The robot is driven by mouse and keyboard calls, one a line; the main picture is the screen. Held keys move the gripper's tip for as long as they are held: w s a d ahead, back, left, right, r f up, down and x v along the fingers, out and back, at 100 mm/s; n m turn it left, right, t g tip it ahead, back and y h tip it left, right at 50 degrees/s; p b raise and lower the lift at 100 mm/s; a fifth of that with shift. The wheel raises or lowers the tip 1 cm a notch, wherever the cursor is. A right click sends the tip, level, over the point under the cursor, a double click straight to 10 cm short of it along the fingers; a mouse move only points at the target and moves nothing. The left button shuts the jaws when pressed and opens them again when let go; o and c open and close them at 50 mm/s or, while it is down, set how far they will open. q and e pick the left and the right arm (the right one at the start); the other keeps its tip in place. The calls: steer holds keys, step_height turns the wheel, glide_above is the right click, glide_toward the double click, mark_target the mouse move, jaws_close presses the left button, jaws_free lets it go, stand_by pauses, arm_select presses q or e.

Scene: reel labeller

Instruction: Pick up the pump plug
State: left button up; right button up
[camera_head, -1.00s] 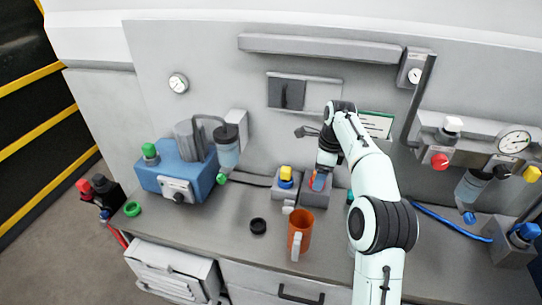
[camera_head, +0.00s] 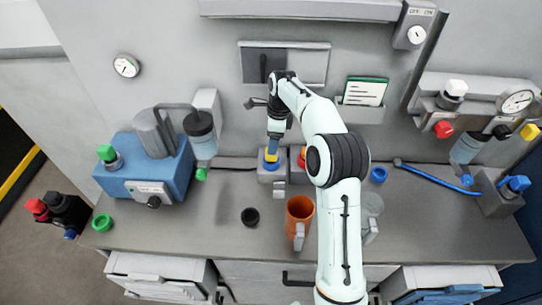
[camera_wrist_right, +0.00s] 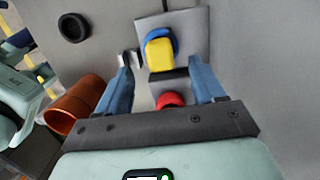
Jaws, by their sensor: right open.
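A yellow block on a blue round base (camera_wrist_right: 158,54) sits on a small grey box (camera_wrist_right: 195,22) in the right wrist view. It is the likely pump plug, though no label shows. In the head view the gripper mostly covers it, and the blue base (camera_head: 270,166) shows below. My right gripper (camera_wrist_right: 162,72) is open, its blue fingers reaching toward either side of the yellow block without visible contact. In the head view the right gripper (camera_head: 272,149) is directly over that box. My left gripper is not in view.
A red knob (camera_wrist_right: 170,100) is close beside the yellow block. The blue pump (camera_head: 133,181) is at left, a blue ring (camera_head: 378,175) at right.

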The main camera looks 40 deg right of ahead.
mark_target(271, 157)
steer(key=shift+w+a+f, duration=0.1)
steer(key=shift+f, duration=1.45)
steer(key=shift+w+a+f, duration=0.1)
steer(key=shift+f, duration=1.45)
steer(key=c, duration=1.2)
